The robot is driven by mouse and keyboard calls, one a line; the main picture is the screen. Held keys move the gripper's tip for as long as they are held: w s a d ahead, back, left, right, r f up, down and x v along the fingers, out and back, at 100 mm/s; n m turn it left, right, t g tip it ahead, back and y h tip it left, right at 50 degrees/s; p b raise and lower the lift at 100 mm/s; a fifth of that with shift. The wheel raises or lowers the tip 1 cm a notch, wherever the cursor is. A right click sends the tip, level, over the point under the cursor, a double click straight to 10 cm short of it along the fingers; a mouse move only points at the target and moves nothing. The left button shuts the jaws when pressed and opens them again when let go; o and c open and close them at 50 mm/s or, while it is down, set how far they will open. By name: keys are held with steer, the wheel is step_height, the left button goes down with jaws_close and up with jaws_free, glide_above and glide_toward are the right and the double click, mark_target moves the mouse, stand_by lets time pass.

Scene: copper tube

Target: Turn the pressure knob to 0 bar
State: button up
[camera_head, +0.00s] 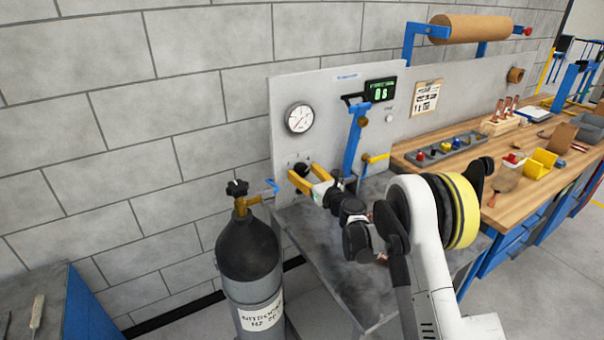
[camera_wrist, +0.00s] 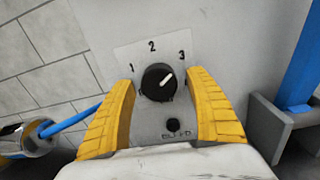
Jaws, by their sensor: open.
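The black pressure knob (camera_wrist: 158,83) is on the grey panel in the wrist view. Its white pointer mark points up and right, between the printed 2 and 3. The printed 1, 2 and 3 show around it; no 0 is visible. My gripper (camera_wrist: 163,85) is open, its yellow fingers left and right of the knob with a gap on both sides. In the head view my gripper (camera_head: 310,180) is close to the panel, and the dark knob (camera_head: 302,169) shows between the fingers. A round white gauge (camera_head: 299,118) with a red needle is above it.
A small black button (camera_wrist: 172,125) sits below the knob. A blue lever (camera_head: 354,138) and a digital display (camera_head: 381,90) are to the right on the panel (camera_head: 285,90).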

steer(key=shift+w+a, duration=0.35)
steer(key=shift+w, duration=0.05)
steer(key=c, duration=1.2)
